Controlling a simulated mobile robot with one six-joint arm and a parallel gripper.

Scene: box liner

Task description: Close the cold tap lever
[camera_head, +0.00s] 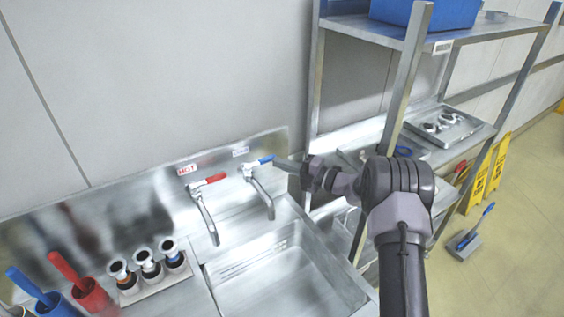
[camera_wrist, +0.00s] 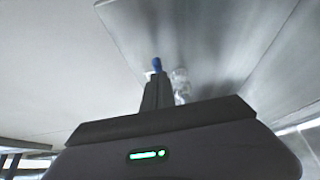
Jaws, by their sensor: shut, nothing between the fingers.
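The cold tap's blue lever (camera_head: 265,160) sits on top of its metal spout (camera_head: 262,195) at the back wall of the sink, below a small label. The lever points right, toward my gripper. My gripper (camera_head: 280,162) reaches in from the right, shut, with its tips at or very near the lever's end. In the wrist view the shut fingers (camera_wrist: 158,88) point at the blue lever end (camera_wrist: 156,64), just beyond the tips. I cannot tell whether they touch. The rest of the tap is mostly hidden behind my fingers there.
The hot tap with its red lever (camera_head: 208,185) stands to the left. Below is the empty sink basin (camera_head: 290,270). Brushes in holders (camera_head: 88,290) stand at left. A metal rack (camera_head: 405,75) with a blue bin (camera_head: 425,10) rises close to my arm.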

